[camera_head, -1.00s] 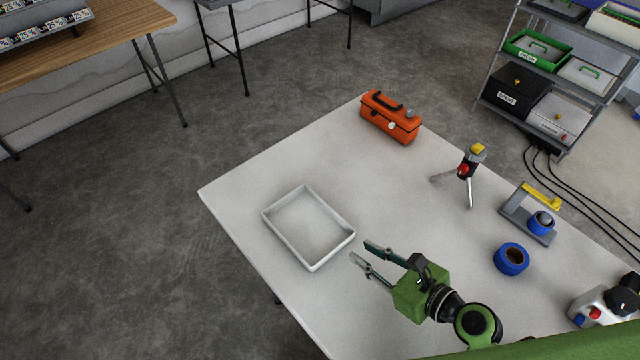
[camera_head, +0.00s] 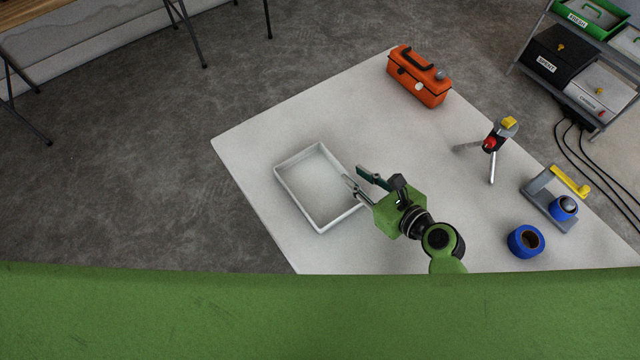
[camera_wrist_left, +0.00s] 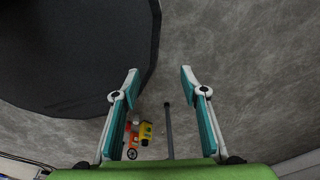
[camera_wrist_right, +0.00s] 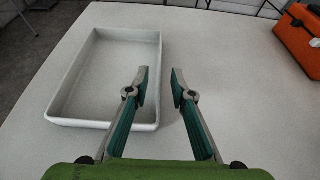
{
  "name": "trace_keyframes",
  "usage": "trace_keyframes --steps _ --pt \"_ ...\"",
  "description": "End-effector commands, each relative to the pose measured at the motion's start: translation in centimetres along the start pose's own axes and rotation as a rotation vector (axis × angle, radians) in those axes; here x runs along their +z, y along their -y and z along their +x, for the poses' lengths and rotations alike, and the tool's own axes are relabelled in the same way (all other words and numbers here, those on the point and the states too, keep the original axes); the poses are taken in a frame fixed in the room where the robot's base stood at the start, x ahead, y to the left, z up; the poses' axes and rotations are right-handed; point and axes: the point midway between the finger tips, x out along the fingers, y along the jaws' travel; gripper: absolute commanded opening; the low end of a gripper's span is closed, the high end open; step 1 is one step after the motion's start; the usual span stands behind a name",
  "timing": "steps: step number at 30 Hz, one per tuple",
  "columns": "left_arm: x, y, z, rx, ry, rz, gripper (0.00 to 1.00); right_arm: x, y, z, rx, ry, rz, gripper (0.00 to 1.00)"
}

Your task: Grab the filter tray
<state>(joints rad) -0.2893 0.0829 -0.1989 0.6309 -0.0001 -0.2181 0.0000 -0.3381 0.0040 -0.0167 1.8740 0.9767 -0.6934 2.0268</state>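The filter tray is a shallow, empty, white rectangular tray (camera_head: 313,188) on the white table, left of my right gripper (camera_head: 354,174) in the head view. In the right wrist view the tray (camera_wrist_right: 105,80) fills the upper left. My right gripper (camera_wrist_right: 160,78) is open and empty. Its fingertips appear on either side of the tray's right wall; I cannot tell whether they are above it or at its height. My left gripper (camera_wrist_left: 158,75) is open and empty, pointed at the floor, and out of the head view.
An orange toolbox (camera_head: 419,76) stands at the table's far corner. A small tripod device (camera_head: 493,145), a tape dispenser (camera_head: 551,197) and a blue tape roll (camera_head: 525,241) stand to the right. The table (camera_head: 255,135) is bare around the tray's left side.

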Motion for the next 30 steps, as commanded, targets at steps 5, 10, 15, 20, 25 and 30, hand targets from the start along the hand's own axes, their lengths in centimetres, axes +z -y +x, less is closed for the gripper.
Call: trace_keyframes --steps 5,10,15,20,25,30 --pt "0.2 -0.3 0.1 0.004 0.004 -0.002 0.4 -0.6 0.1 2.7 0.001 0.001 0.001 0.22" --pt "1.5 -0.6 0.0 0.007 0.022 -0.003 0.4 -0.5 0.1 4.4 0.0 0.001 0.001 0.22" --pt "1.9 -0.7 0.0 0.007 0.028 -0.002 0.4 -0.6 0.1 4.5 -0.001 0.0 0.0 0.22" --pt "1.9 -0.7 0.0 0.007 0.028 -0.002 0.4 -0.6 0.1 4.5 -0.001 0.0 0.0 0.01" --pt "1.8 -0.7 0.0 0.007 0.027 -0.001 0.4 -0.6 0.1 4.5 -0.001 0.0 0.0 0.0" --pt "1.6 -0.6 0.0 0.007 0.025 -0.001 0.4 -0.5 0.1 4.5 -0.001 0.0 0.001 0.0"
